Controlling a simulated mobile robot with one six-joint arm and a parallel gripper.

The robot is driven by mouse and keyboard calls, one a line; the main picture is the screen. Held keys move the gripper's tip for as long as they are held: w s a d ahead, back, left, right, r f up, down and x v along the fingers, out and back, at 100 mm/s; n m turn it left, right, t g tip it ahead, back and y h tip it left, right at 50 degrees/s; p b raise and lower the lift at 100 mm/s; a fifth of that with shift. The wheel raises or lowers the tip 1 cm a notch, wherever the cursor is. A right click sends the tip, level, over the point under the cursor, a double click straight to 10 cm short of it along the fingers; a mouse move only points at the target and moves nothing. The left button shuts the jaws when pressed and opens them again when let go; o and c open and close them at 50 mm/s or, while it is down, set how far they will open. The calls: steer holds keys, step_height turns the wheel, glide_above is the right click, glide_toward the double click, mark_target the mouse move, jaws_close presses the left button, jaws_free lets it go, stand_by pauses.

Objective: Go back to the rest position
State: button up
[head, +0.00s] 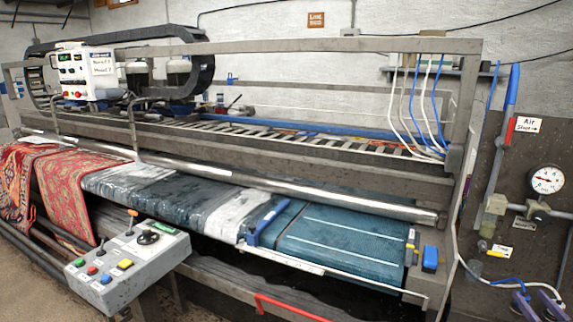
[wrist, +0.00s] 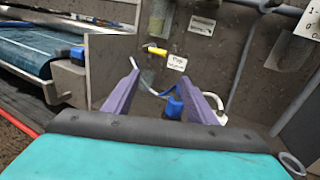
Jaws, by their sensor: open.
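My gripper (head: 536,302) shows at the lower right corner of the head view, in front of the brown panel with the air fittings. Its two purple fingers stand apart in the wrist view (wrist: 165,100), with a wide gap between them. A small blue part (wrist: 173,107) and a white and blue hose (wrist: 150,84) appear in line with this gap, and no finger is seen touching them. No object is seen held.
The rug scrubber's frame (head: 330,47) fills the head view, with rugs (head: 150,190) on its bed. A control box (head: 125,262) stands at front left.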

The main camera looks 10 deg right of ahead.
steer(key=w+a+f+n+g+y+b, duration=0.2)
steer(key=w+a+f+n+g+y, duration=0.3)
steer(key=a+f, duration=0.85)
steer(key=w+a+f+n+g+y+b, duration=0.1)
steer(key=w+a+f+n+y, duration=0.3)
steer(key=w+a+f+n, duration=0.65)
steer(key=s+a+f+n+g+y+b, duration=0.1)
steer(key=s+a+f+g, duration=0.1)
steer(key=a+f, duration=0.5)
steer(key=s+a+f+n+g+y+b, duration=0.1)
steer(key=s+a+f+g, duration=0.15)
steer(key=a, duration=0.85)
steer(key=s+a+f+n+g+b, duration=0.1)
steer(key=s+a+f+n+g, duration=0.2)
steer(key=s+a+f+n, duration=0.35)
steer(key=s+a+f+n+g+b, duration=0.1)
steer(key=s+a+f+n+g, duration=0.2)
steer(key=s+a+f, duration=0.5)
steer(key=s+a+f+n+g+h+b, duration=0.1)
steer(key=s+a+f+n+g+h, duration=0.2)
steer(key=s, duration=0.4)
steer(key=s+a+f+n+g+h+b, duration=0.2)
steer(key=s+a+f+n+g+h, duration=0.1)
steer(key=s+f+n, duration=0.2)
steer(key=s+n, duration=0.2)
steer(key=n, duration=0.1)
steer(key=shift+a, duration=0.15)
steer(key=shift+s, duration=0.1)
